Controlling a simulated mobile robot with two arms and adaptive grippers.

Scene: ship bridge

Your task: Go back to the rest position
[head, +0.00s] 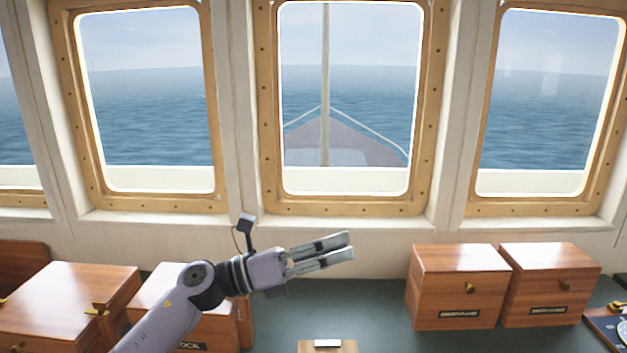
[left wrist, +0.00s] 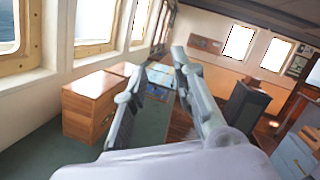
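My left gripper (head: 352,246) is in the middle of the head view, raised in front of the wall below the centre window. Its arm comes in from the lower left and the fingers point right. The two fingers are apart with nothing between them. In the left wrist view the fingertips (left wrist: 158,62) also show a clear gap, with the room beyond. My right gripper is not in view.
Two wooden boxes (head: 457,287) (head: 547,285) stand on the green counter (head: 378,311) at right. More wooden boxes (head: 60,298) stand at left, one partly behind my left arm. A small wooden block (head: 313,347) shows at the bottom edge. The counter's middle is clear.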

